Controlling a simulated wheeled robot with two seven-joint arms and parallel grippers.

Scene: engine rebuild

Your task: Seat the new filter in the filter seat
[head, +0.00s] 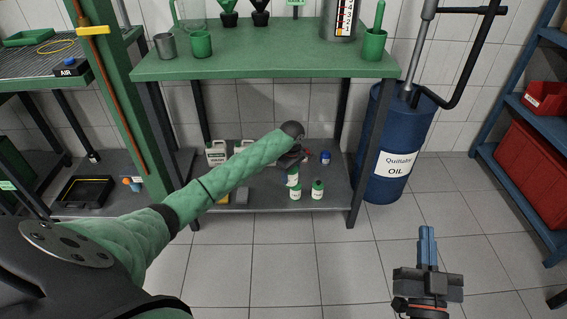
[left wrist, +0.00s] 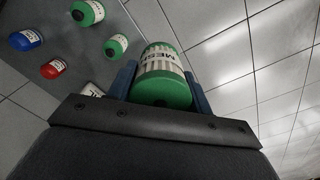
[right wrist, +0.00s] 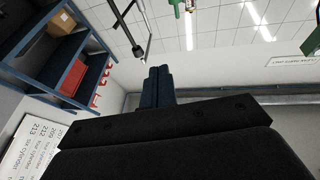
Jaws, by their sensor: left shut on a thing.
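My left gripper (head: 291,180) reaches down at the lower shelf of the green bench. It is shut on a green filter with a white label (left wrist: 162,75), which sits between the blue fingers in the left wrist view. The held filter also shows in the head view (head: 293,177), partly covered by the gripper. Two similar green filters stand close by, one nearer (head: 295,192) and one to its right (head: 317,189). My right gripper (head: 427,246) is shut and empty over the floor at the lower right; its fingers (right wrist: 157,87) lie together. I cannot make out the filter seat.
A blue can (head: 325,157) and a red can (left wrist: 53,68) stand on the lower shelf (head: 262,199). Pale jugs (head: 217,153) stand left of my arm. The green bench top (head: 270,62) is above; its legs flank the shelf. A blue oil drum (head: 388,140) stands right.

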